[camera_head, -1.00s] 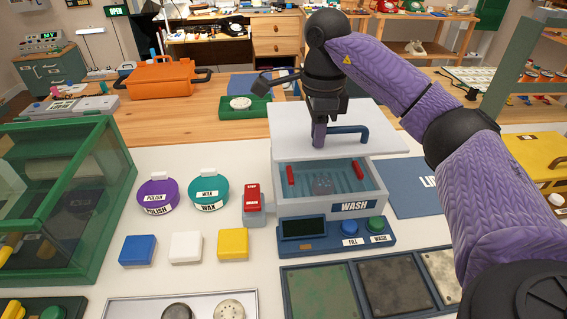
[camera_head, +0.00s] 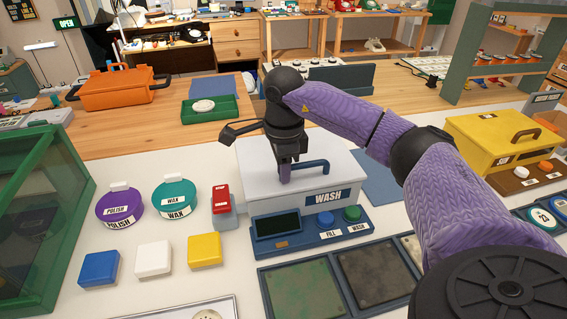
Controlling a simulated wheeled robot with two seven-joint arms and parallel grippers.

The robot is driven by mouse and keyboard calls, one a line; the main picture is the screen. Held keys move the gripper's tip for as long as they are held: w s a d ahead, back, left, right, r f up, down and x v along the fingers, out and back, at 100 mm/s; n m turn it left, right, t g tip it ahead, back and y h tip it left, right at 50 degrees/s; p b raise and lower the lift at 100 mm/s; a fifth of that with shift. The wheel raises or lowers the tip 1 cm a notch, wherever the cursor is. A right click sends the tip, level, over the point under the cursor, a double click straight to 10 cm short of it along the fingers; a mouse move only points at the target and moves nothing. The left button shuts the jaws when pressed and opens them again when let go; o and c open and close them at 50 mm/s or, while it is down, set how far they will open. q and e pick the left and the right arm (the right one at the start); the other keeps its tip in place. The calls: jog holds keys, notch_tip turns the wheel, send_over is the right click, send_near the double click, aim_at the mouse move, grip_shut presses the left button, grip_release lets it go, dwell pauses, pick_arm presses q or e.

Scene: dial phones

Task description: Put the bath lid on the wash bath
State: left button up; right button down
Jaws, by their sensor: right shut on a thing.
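The white bath lid (camera_head: 252,178) lies flat over the wash bath (camera_head: 325,200) in the middle of the white table and covers its basin. I cannot tell whether it is fully seated on the rim. My right gripper (camera_head: 285,178) points down at the lid and is shut on the left end of the lid's blue bar handle (camera_head: 312,167). The fingertips are partly hidden by the dark wrist. The bath's inside is hidden by the lid. My left gripper is not in view.
The control panel with FILL and WASH buttons (camera_head: 339,218) stands before the bath. A red-and-grey block (camera_head: 222,202) stands close left. Polish (camera_head: 120,206) and wax (camera_head: 175,199) pots, coloured blocks and a green case (camera_head: 40,200) are further left. A yellow box (camera_head: 500,145) is right.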

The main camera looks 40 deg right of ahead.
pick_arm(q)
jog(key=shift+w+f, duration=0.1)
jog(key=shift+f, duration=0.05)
pick_arm(e)
jog(key=shift+f, duration=0.25)
jog(key=c, duration=0.6)
grip_release()
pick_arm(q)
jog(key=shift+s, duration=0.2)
pick_arm(e)
notch_tip(320, 180, up, 8)
jog(key=p, duration=0.3)
jog(key=shift+r, duration=0.15)
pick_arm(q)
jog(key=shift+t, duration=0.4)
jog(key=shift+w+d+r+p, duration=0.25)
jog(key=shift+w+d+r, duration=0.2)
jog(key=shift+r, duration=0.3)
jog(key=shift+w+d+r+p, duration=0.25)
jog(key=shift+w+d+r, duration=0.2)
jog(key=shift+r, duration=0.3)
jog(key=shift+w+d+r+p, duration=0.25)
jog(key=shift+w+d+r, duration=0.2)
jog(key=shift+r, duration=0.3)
pick_arm(e)
jog(key=shift+r, duration=2.5)
